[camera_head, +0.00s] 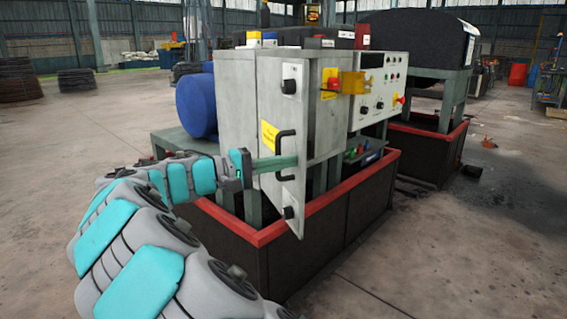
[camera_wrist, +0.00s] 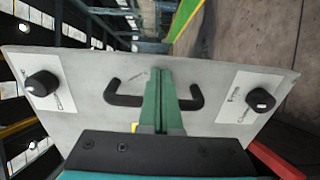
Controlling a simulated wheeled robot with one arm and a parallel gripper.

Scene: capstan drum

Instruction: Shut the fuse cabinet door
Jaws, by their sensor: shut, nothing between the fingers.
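The grey fuse cabinet door (camera_head: 268,98) stands open in the head view, its panel swung out from the cabinet body (camera_head: 325,122). It carries a black bar handle (camera_head: 284,136) and two black knobs, one high and one low. My gripper (camera_head: 292,162) reaches in from the left with its green fingers across the handle area. In the wrist view the door (camera_wrist: 90,75) fills the middle, and my shut, empty fingers (camera_wrist: 163,85) cover the middle of the handle (camera_wrist: 118,97). I cannot tell whether they touch it.
A red-rimmed dark base (camera_head: 300,255) surrounds the machine below the door. A control panel (camera_head: 380,90) with buttons and a yellow part (camera_head: 353,83) is right of the cabinet. A blue drum (camera_head: 196,106) is behind left. The floor at left is open.

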